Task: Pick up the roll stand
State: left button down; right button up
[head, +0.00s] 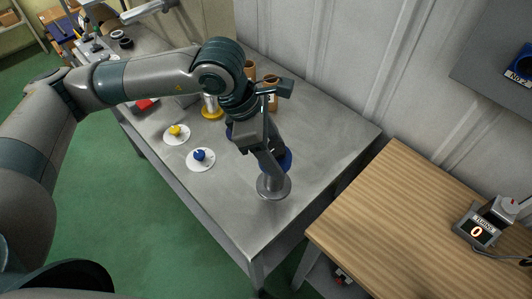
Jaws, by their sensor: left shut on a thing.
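The roll stand (274,186), with a round grey metal base, is at the front right part of the grey metal table. A dark blue part (285,162) shows just above its base. My left gripper (267,150) is over it, pointing down, shut on the roll stand's upper part. The fingers and wrist hide much of the upper stand. I cannot tell whether the base touches the tabletop. My right gripper is not in view.
The grey table (235,215) also holds a white disc with a blue knob (200,155), one with a yellow knob (176,131), a yellow-based stand (212,112) and brown rolls (271,80). A wooden table (400,220) with a small display device (478,231) stands right, across a gap.

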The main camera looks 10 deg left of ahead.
pick_arm(q)
jog(key=s+d+r+b, duration=0.2)
jog(key=s+d+r, duration=0.2)
jog(key=s, duration=0.1)
jog(key=shift+d, duration=0.3)
dwell(0.4)
